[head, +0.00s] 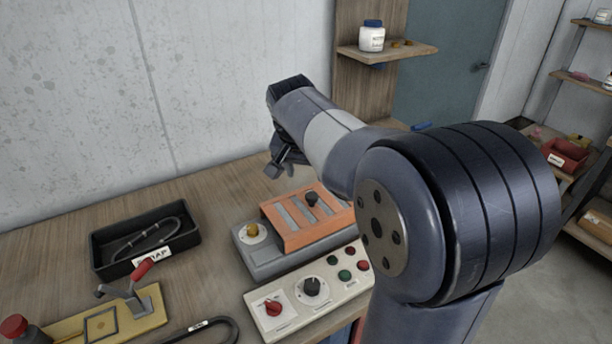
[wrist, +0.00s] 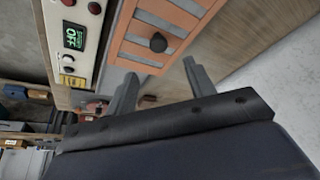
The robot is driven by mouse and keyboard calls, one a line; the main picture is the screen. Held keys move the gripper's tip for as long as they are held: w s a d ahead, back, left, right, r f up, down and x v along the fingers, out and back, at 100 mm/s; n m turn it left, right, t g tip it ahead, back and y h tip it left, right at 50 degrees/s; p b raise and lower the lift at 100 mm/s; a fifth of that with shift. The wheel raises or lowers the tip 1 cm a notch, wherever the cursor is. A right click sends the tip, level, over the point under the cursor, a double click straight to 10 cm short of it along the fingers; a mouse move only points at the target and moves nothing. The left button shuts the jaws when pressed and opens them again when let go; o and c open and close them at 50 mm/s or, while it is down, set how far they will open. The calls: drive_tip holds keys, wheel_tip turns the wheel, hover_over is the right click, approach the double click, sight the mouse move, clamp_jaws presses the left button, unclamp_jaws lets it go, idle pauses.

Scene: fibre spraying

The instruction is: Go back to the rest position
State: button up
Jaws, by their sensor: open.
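My gripper (head: 287,160) hangs over the back of the wooden workbench, above and behind an orange slotted cover with a black knob (head: 312,198). In the wrist view its two fingers (wrist: 157,90) are spread apart with nothing between them. The orange cover (head: 290,225) sits on a grey unit; it also shows in the wrist view (wrist: 185,45), beyond the fingertips. My arm hides the right side of the cover and part of the control panel (head: 262,318).
A black tray (head: 105,262) holds a dark looped piece. A yellow fixture (head: 145,315) with a red-handled clamp stands at the front left. A wooden shelf (head: 415,50) with a white jar (head: 371,38) juts out at the back. Shelving with a red bin (head: 565,156) stands right.

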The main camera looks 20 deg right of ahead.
sight(316, 194)
drive_tip(key=x, duration=1)
drive_tip(key=shift+d+f+p, duration=0.1)
drive_tip(key=shift+d+p, duration=0.05)
drive_tip(key=shift+p, duration=0.25)
drive_tip(key=shift+w+d+f+p, duration=0.1)
drive_tip(key=shift+w+d+p, duration=0.1)
drive_tip(key=shift+d, duration=0.2)
drive_tip(key=shift+w+d+f+p, duration=0.1)
drive_tip(key=shift+w+d+p, duration=0.05)
drive_tip(key=shift+d, duration=0.3)
drive_tip(key=shift+w+d, duration=0.1)
drive_tip(key=shift+d, duration=0.4)
drive_tip(key=shift+a, duration=0.1)
